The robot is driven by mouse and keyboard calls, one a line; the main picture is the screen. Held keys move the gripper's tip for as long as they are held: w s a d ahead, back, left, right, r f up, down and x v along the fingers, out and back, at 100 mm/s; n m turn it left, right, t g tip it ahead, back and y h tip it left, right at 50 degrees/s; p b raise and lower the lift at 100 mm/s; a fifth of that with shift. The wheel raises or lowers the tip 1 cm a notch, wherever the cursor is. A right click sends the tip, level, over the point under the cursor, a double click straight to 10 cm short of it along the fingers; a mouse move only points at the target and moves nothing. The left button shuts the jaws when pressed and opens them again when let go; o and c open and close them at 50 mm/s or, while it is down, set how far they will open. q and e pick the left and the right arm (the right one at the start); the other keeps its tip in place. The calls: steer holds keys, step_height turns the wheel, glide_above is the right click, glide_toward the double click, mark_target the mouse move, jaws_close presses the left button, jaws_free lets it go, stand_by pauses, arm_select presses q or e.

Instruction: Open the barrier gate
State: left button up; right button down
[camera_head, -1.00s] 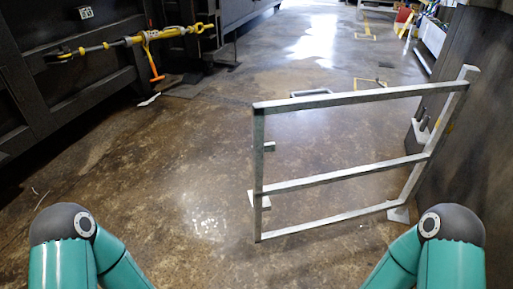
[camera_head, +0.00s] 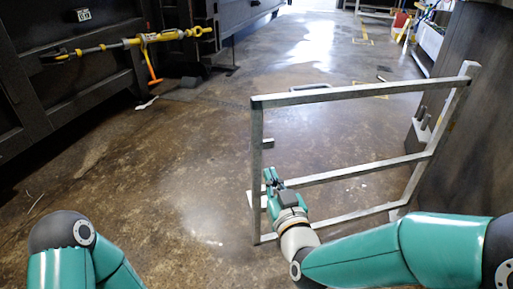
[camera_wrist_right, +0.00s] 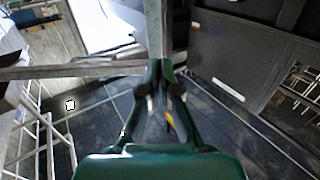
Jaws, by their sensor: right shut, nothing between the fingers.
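The barrier gate (camera_head: 350,95) is a grey metal frame with three horizontal rails, standing across the middle right of the head view. Its right-hand post leans by the dark wall. My right gripper (camera_head: 270,180) is shut and empty at the gate's left upright, near the middle rail. In the right wrist view, its closed fingertips (camera_wrist_right: 160,66) are close to a metal upright (camera_wrist_right: 155,25) and a rail (camera_wrist_right: 70,71); I cannot tell whether they touch. My left arm shows at the lower left of the head view, but its gripper is out of view.
A dark compactor wall (camera_head: 70,80) with a yellow ratchet binder (camera_head: 125,43) and an orange handle stands on the left. A dark panel (camera_head: 470,140) stands on the right. The concrete floor (camera_head: 150,180) left of the gate is clear.

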mark_target(254, 139)
steer(key=b+x, duration=0.2)
steer(key=x, duration=1.1)
steer(key=shift+w+a+f, duration=0.1)
steer(key=shift+f, duration=0.05)
arm_select(q)
step_height(254, 139, down, 2)
steer(key=shift+f, duration=0.1)
arm_select(e)
steer(key=shift+w, duration=0.1)
